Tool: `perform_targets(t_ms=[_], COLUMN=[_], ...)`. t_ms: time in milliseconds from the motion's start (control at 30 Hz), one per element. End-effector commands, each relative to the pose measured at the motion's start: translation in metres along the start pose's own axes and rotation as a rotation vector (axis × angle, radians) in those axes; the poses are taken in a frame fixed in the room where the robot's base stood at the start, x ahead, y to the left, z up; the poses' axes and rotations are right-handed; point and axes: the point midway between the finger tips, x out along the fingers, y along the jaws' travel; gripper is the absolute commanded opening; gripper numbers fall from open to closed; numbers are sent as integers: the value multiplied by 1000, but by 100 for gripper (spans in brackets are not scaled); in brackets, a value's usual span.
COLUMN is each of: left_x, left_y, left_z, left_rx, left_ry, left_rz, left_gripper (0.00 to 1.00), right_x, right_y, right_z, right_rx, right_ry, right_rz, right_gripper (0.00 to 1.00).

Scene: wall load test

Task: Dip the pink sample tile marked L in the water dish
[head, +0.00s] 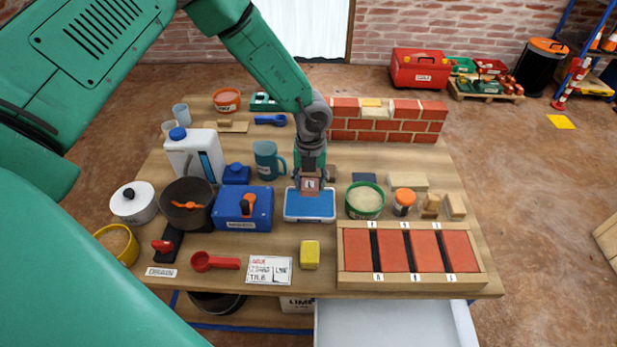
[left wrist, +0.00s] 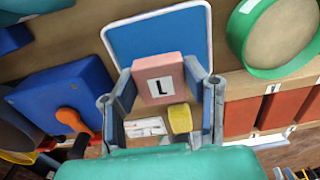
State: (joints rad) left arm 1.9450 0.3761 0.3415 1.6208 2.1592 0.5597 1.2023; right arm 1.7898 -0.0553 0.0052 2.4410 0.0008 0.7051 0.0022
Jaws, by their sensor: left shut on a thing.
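My left gripper (head: 310,177) is shut on the pink sample tile (head: 310,184), which has a white label with a black L. In the left wrist view, the tile (left wrist: 158,66) sits between the two fingers of the gripper (left wrist: 161,84), its L face toward the camera. The water dish (head: 310,216), a shallow blue tray with a white rim, lies on the table just below the tile. The dish (left wrist: 140,37) also shows behind the tile in the left wrist view. I cannot tell whether the tile touches the water. My right gripper is not in view.
A green-rimmed tub (head: 365,200) stands close right of the dish, and a blue box with an orange handle (head: 243,208) close left. A teal mug (head: 268,160) is behind left. A yellow sponge-like block (head: 310,254) and a wooden frame of red panels (head: 411,281) lie in front.

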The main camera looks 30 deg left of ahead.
Motion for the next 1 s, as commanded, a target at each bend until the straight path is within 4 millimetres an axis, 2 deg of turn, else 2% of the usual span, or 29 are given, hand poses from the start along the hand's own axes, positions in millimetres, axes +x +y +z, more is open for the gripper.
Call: perform_targets(t_ms=[267, 700, 1000], left_x=[16, 58, 62], left_y=[5, 2, 4], left_z=[4, 2, 3], left_rx=[-30, -26, -27], left_ry=[2, 0, 1], left_rz=[-4, -3, -5], left_gripper=[16, 16, 16], right_x=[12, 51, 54], right_y=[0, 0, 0], right_z=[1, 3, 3], right_rx=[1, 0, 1], right_ry=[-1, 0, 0], right_rz=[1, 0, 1], right_gripper=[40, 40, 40])
